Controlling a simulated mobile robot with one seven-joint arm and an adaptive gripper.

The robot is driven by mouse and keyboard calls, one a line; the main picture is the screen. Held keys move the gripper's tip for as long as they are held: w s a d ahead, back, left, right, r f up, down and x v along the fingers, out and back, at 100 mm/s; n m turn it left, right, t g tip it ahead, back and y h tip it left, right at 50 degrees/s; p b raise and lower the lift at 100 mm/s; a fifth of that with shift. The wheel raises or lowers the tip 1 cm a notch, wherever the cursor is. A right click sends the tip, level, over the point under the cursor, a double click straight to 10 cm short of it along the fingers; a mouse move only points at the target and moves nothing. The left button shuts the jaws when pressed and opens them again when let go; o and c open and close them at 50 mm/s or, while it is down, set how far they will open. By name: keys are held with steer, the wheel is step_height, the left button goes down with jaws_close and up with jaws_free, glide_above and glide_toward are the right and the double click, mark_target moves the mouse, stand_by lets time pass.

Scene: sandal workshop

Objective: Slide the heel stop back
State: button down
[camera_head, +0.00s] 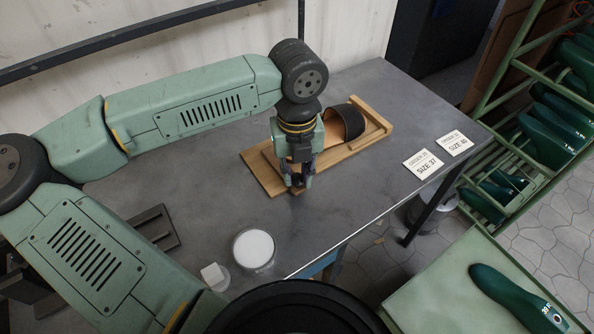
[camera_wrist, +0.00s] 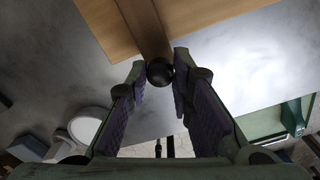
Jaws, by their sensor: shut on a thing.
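The wooden jig board (camera_head: 258,175) lies on the grey table with a dark sandal (camera_head: 345,121) at its right part. My gripper (camera_head: 298,184) is low over the board's near edge, left of the sandal, and hides what it holds there. In the wrist view, my gripper (camera_wrist: 162,66) has its fingertips on both sides of a round black knob (camera_wrist: 160,73). The knob sits at the end of a darker wooden bar, which looks like the heel stop (camera_wrist: 149,28), lying across the lighter jig board (camera_wrist: 107,25).
A fixed wooden crosspiece (camera_head: 378,124) closes the jig's right end. Two size cards (camera_head: 424,164) lie to the right. A round white-topped container (camera_head: 254,248) stands near the front edge. A green rack (camera_head: 520,150) holds several shoe lasts beyond the table.

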steer(key=shift+s+a+f+b, duration=0.15)
steer(key=shift+a+b, duration=0.2)
steer(key=s+a, duration=0.1)
steer(key=s+a+b, duration=0.1)
steer(key=a, duration=0.1)
steer(key=shift+s+b, duration=0.1)
steer(key=shift+b, duration=0.2)
steer(key=c, duration=1.4)
jaws_free()
steer(key=shift+a, duration=0.1)
steer(key=shift+r, duration=0.2)
